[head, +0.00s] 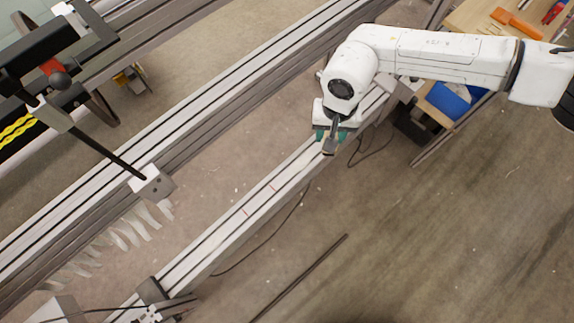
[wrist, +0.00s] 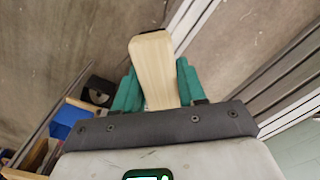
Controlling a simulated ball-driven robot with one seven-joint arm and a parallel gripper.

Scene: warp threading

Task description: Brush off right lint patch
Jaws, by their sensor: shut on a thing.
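My gripper (head: 332,134) is at the near rail (head: 235,217), above its upper right part. Its green fingers show in the wrist view (wrist: 158,85), shut on the pale wooden handle of a brush (wrist: 153,62). In the head view a dark grey end of the brush (head: 329,147) shows below the fingers. I cannot tell whether the brush touches the rail. I cannot make out the right lint patch in either view; my gripper and the brush may hide it.
A second, longer rail (head: 190,130) runs parallel at the upper left, with pale strips (head: 125,232) hanging beside it. A wooden bench with a blue bin (head: 449,98) and an orange tool (head: 516,22) stands at the upper right. A thin dark rod (head: 300,277) lies on the open floor.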

